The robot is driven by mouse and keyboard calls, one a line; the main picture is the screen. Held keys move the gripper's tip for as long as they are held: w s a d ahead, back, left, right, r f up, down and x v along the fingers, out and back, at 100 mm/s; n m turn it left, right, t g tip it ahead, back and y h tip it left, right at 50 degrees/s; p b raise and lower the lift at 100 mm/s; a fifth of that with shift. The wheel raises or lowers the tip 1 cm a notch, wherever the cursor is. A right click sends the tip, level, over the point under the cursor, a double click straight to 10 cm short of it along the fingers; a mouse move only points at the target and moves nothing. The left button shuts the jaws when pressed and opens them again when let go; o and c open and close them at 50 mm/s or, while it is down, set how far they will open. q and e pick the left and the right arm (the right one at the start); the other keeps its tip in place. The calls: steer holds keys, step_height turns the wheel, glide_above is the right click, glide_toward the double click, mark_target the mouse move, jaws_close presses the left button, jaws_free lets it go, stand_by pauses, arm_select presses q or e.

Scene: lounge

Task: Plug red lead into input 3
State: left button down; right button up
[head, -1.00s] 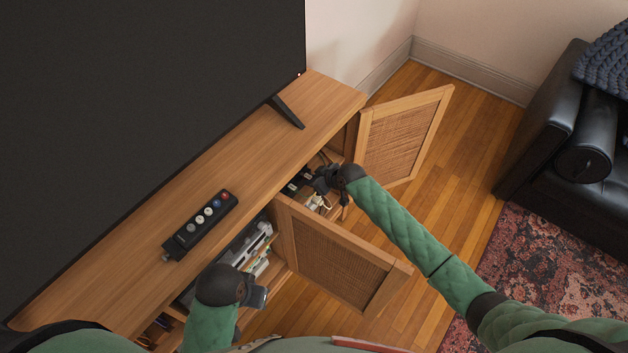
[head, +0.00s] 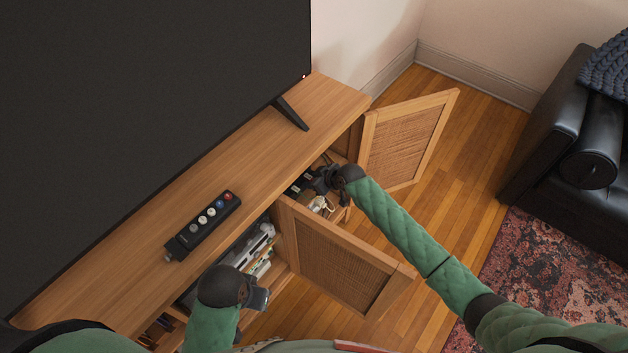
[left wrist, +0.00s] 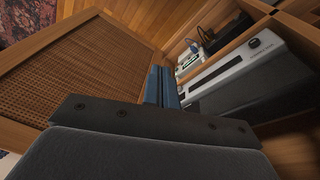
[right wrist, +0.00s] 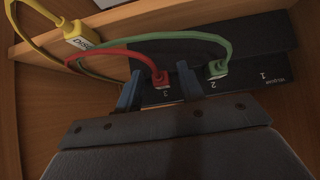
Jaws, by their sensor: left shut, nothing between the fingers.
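The red lead's plug (right wrist: 161,77) sits at input 3 (right wrist: 165,92) of a black box (right wrist: 250,85) in the right wrist view; its depth in the socket cannot be told. Its red cable arcs away to the left. My right gripper (right wrist: 158,88) is open, with one blue finger on each side of the red plug and gaps visible. In the head view, my right gripper (head: 328,180) reaches into the open cabinet and hides the socket. My left gripper (head: 257,298) is shut and empty in front of the cabinet; its closed fingers show in the left wrist view (left wrist: 161,86).
A green plug (right wrist: 217,68) is at input 2; input 1 looks empty. A yellow lead with a tagged plug (right wrist: 82,35) hangs at the left. Two open cabinet doors (head: 345,262) (head: 408,142) flank the right arm. A black button strip (head: 203,225) lies on top.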

steer(key=shift+d, duration=0.1)
arm_select(q)
steer(key=shift+w+d+f+b, duration=0.2)
steer(key=shift+d+f+b, duration=0.15)
steer(key=shift+f, duration=0.15)
steer(key=shift+w+d+f+b, duration=0.2)
steer(key=shift+d+f, duration=0.15)
steer(key=shift+f, duration=0.15)
arm_select(e)
steer(key=v, duration=0.7)
steer(key=shift+r, duration=0.25)
steer(key=shift+s+d, duration=0.15)
steer(key=shift+d, duration=0.05)
